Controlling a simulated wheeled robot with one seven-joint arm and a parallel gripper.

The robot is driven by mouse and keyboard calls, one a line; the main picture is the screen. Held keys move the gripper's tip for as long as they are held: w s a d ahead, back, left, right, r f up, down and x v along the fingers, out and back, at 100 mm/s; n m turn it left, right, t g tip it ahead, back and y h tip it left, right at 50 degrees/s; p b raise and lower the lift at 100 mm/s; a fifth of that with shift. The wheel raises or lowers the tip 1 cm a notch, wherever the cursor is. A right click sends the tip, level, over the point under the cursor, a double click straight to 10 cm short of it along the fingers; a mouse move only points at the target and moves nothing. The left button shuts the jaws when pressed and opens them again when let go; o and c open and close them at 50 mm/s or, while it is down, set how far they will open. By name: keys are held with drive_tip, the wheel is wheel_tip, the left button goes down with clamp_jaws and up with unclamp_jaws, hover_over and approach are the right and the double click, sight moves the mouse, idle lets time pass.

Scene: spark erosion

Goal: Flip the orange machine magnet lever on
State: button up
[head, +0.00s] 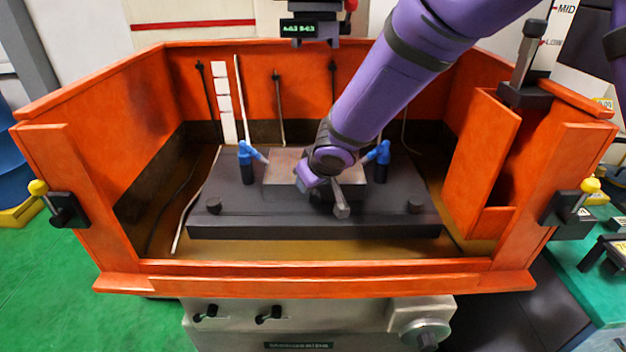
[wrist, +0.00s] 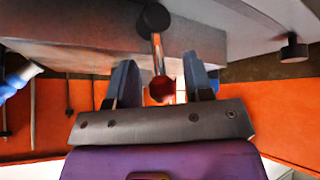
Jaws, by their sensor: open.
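My gripper (wrist: 162,75) is open in the wrist view, with one blue-grey finger on each side of a short lever. This lever (wrist: 159,58) has a black hub, a metal rod and a dark red ball end. Its ball end lies between the fingers, with a visible gap to each; I cannot tell any contact. The hub sits by the face of a grey block. In the head view my gripper (head: 325,195) is low over the dark slab (head: 310,222), in front of the grey block (head: 285,165). There the lever is hard to tell apart from my gripper.
An orange tank (head: 310,268) surrounds the slab. Blue nozzles (head: 246,152) (head: 380,152) stand either side of the block. Black knobs (head: 213,205) (head: 415,206) sit on the slab's front corners. Yellow-knobbed latches (head: 66,209) (head: 572,214) are on the tank's sides.

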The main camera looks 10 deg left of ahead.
drive_tip(key=v, duration=1)
drive_tip(key=shift+d+r, duration=0.15)
drive_tip(key=shift+r, duration=0.2)
drive_tip(key=shift+s, duration=0.1)
drive_tip(key=shift+c, duration=0.5)
